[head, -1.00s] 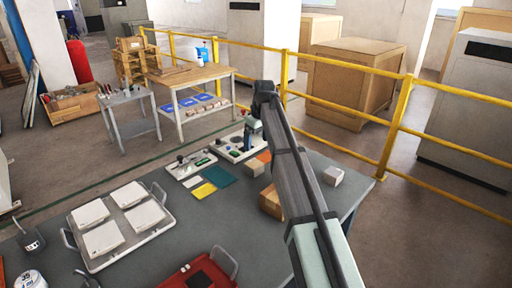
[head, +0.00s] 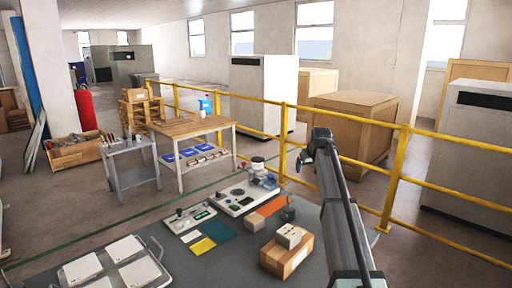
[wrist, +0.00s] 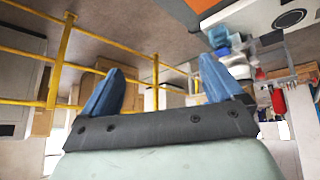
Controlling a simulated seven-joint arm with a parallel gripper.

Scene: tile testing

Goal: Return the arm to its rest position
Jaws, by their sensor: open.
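My arm (head: 345,220) rises from the lower right of the head view, above the right side of the grey table (head: 200,265). Its far end stands in front of the yellow railing. My gripper (wrist: 160,66) shows in the wrist view with its two blue fingers spread wide and nothing between them. In the head view the fingers are too small and too covered by the arm to make out clearly. The wrist view is turned over, with the railing at left and part of the table's equipment at upper right.
A brown box (head: 287,257) with a small white box (head: 290,236) on it stands left of my arm. Test devices (head: 240,198), coloured tiles (head: 217,231) and a tray (head: 155,245) of white tiles lie on the table. A yellow railing (head: 400,160) runs behind.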

